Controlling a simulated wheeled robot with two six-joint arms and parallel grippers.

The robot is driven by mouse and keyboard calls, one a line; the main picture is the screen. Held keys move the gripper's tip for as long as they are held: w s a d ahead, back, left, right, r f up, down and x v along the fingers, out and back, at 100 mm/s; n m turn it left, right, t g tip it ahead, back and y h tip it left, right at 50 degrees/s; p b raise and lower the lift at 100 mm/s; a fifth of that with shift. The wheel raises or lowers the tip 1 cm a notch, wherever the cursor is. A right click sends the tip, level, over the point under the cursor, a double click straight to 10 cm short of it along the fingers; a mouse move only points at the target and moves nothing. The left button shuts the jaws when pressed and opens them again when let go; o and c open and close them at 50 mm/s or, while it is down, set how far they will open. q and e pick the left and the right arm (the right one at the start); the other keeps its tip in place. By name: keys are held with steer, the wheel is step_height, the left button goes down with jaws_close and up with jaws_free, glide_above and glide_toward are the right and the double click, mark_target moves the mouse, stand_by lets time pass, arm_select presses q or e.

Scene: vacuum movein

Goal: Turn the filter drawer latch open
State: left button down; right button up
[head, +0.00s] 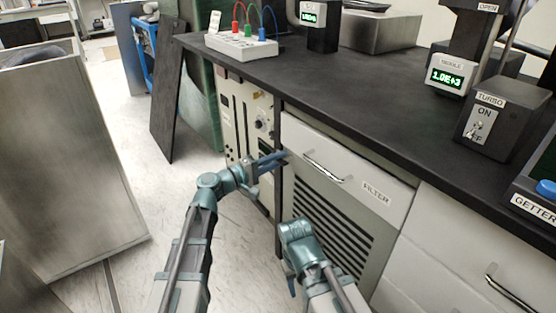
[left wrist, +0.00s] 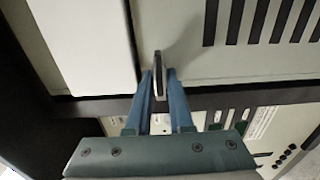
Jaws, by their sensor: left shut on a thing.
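The filter drawer (head: 345,155) is a pale front with a bar handle and a FILTER label, above a dark slotted grille. It looks closed. The latch (left wrist: 159,68) is a small dark upright tab at the drawer's edge in the left wrist view. My left gripper (head: 284,156) reaches the drawer's left edge. In the left wrist view my left gripper (left wrist: 159,78) has its blue fingers on both sides of the latch, shut on it. In the head view the fingers hide the latch. My right arm is lower, before the grille; its fingers are mostly hidden.
A black worktop (head: 300,75) overhangs the drawer and carries a TURBO switch box (head: 500,120) and a gauge (head: 446,76). An instrument panel (head: 245,115) stands left of the drawer. A grey metal bin (head: 70,170) stands at left. Floor between is clear.

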arm_select(q)
steer(key=shift+s, duration=0.15)
steer(key=c, duration=1)
jaws_free()
steer(key=shift+o, duration=0.2)
steer(key=v, duration=1.3)
steer(key=shift+s+a, duration=0.2)
steer(key=shift+a, duration=0.15)
steer(key=shift+d, duration=0.1)
